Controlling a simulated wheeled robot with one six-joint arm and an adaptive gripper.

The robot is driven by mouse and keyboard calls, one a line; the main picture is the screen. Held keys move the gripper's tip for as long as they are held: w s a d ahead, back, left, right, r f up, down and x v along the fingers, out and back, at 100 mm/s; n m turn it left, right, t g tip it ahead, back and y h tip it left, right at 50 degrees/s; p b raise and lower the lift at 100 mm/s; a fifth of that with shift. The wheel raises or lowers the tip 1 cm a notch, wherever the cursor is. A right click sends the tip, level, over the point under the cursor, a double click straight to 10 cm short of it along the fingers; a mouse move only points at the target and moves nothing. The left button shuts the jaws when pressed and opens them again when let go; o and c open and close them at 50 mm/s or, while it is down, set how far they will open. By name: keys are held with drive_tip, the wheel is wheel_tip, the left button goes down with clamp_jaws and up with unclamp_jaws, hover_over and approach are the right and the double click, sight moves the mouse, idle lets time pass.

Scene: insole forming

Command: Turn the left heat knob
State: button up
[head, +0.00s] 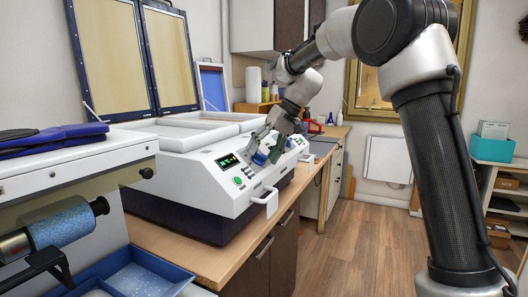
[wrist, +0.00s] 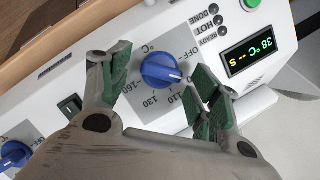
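The left heat knob (wrist: 161,70) is a blue round dial with a white pointer line on the machine's pale front panel. A printed scale with OFF, 110, 130 and 160 surrounds it, and the pointer is toward the numbers side. My gripper (head: 267,148) is at the front panel, just right of the display in the head view. In the wrist view its green-padded fingers stand on either side of the knob, open, with a visible gap at each side. Whether the pads reach the knob's depth is hard to tell. In the head view my gripper partly covers the knob.
A display (wrist: 252,52) reads 38 °C, beside READY, HOT and DONE lamps. A second blue knob (wrist: 14,155) lies farther along the panel. A white handle (head: 266,201) juts out from the machine's front. The floor in front is clear.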

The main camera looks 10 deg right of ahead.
drive_tip(key=v, duration=1.2)
drive_tip(key=s+d+f+m+h, duration=0.2)
drive_tip(key=s+d+f+h, duration=0.1)
drive_tip(key=s+d+f, duration=0.4)
drive_tip(key=s+d+f+t+h, duration=0.1)
drive_tip(key=s+d+f, duration=0.1)
drive_tip(key=s, duration=0.7)
drive_tip(key=s+d+f+t+h, duration=0.1)
drive_tip(key=s+d+f, duration=0.2)
drive_tip(key=s, duration=0.6)
drive_tip(key=s+d+f+t+h, duration=0.1)
drive_tip(key=s+d, duration=0.4)
drive_tip(key=s, duration=0.5)
drive_tip(key=shift+f+m, duration=0.4)
drive_tip(key=shift+f, duration=0.4)
